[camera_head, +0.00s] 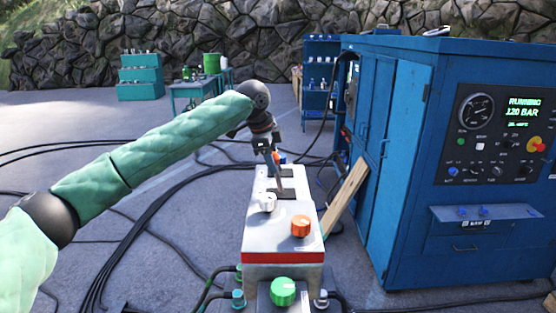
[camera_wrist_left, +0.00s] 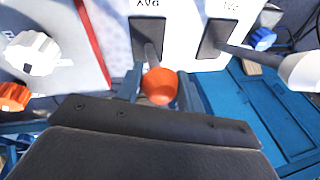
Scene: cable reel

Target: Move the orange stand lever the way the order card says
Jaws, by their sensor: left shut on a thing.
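The orange stand lever is a thin grey shaft rising from a dark slot, topped by an orange ball (camera_wrist_left: 160,85). It also shows small in the head view (camera_head: 280,157). My left gripper (camera_wrist_left: 160,92) is shut on the ball, with a blue-grey finger on each side of it. In the head view the left gripper (camera_head: 273,150) is over the far part of the white control stand (camera_head: 254,243). A second lever (camera_wrist_left: 240,50) with a white grip leans from the neighbouring slot. The slot labels are upside down in the wrist view. I cannot make out an order card. My right gripper is not in view.
The stand's top has a white knob (camera_head: 264,203) and an orange knob (camera_head: 301,226); a green knob (camera_head: 283,291) is in front. A blue machine cabinet (camera_head: 402,170) stands close on the right, with a plank (camera_head: 346,197) leaning on it. Black cables (camera_head: 120,238) cover the floor.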

